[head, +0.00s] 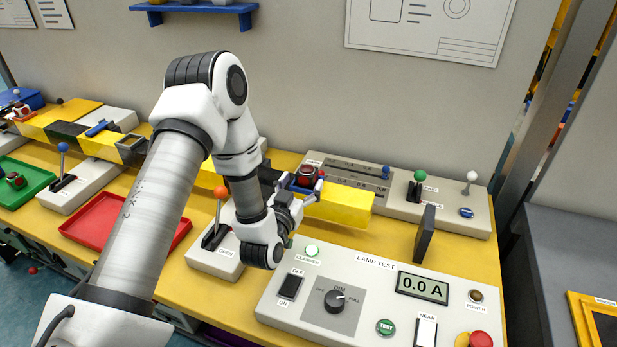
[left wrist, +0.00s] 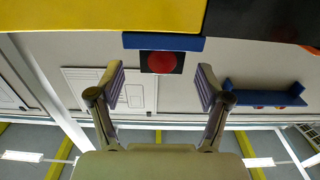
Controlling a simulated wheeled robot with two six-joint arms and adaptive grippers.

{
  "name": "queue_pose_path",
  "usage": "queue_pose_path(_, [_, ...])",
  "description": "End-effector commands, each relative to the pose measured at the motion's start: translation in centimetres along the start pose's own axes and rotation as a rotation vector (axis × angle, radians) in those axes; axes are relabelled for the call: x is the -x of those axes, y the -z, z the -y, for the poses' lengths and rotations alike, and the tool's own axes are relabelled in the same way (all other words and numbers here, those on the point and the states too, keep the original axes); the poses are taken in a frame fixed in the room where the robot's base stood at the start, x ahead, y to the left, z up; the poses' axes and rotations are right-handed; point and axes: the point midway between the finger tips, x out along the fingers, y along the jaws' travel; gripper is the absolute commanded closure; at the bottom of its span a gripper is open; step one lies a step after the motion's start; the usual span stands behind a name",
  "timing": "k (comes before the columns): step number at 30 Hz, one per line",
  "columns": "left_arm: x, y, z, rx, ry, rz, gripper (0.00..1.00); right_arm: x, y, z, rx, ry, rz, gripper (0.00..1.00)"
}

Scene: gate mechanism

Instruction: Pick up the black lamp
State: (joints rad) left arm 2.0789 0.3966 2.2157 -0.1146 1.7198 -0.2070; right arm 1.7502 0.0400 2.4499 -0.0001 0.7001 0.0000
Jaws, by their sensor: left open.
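A small black lamp with a round red face (head: 306,175) sits on a blue holder at the yellow beam (head: 345,206), in the middle of the head view. In the left wrist view the black lamp (left wrist: 161,62) shows against the blue holder (left wrist: 163,42). My left gripper (head: 302,187) is open and close to the lamp. In the left wrist view its fingers (left wrist: 160,86) stand apart to either side of the lamp, with visible gaps. I cannot tell how deep the lamp lies between them. My right gripper is not in view.
A lamp test panel (head: 365,262) stands in front, with an upright dark plate (head: 425,233) behind its display. A red tray (head: 100,222) and a green tray (head: 30,182) lie left. A grey wall closes the back.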

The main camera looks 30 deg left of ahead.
Motion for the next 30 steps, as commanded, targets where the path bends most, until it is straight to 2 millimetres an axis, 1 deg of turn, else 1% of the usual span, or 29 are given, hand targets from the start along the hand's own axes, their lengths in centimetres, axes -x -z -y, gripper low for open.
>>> queue_pose_path(1, [-0.7, 0.4, 0.1, -0.001, 0.0, -0.002, 0.23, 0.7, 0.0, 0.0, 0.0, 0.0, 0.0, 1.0])
queue_pose_path(4, [-2.5, 0.7, 0.2, -0.002, 0.001, -0.001, 0.23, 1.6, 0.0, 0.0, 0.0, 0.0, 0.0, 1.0])
queue_pose_path(6, [-3.8, 0.4, 0.2, -0.002, 0.001, -0.001, 0.23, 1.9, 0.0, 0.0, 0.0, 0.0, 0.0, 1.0])
queue_pose_path(8, [-4.5, 0.3, 0.2, -0.002, 0.0, 0.0, 0.23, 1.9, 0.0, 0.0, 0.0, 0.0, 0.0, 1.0])
queue_pose_path(10, [-4.9, 0.2, 0.2, -0.001, 0.0, 0.001, 0.23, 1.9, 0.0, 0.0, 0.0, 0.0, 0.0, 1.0])
queue_pose_path(15, [-4.9, 0.1, 0.2, 0.0, 0.0, 0.001, 0.23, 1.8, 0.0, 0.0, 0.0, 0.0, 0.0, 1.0])
queue_pose_path(17, [-4.9, 0.1, 0.2, 0.0, 0.0, 0.001, 0.44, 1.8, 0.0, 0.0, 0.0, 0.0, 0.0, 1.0])
queue_pose_path(18, [-4.9, 0.1, 0.2, 0.0, 0.0, 0.001, 0.58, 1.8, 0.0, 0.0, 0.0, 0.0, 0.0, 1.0])
queue_pose_path(20, [-4.9, 0.1, 0.2, 0.0, 0.0, 0.001, 0.8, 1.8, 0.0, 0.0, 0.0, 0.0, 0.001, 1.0])
queue_pose_path(21, [-4.9, 0.1, 0.2, 0.0, 0.0, 0.001, 0.94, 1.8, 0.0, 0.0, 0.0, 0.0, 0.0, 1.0])
queue_pose_path(30, [-4.9, 0.1, 0.2, 0.0, 0.0, 0.001, 0.94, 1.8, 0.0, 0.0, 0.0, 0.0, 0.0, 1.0])
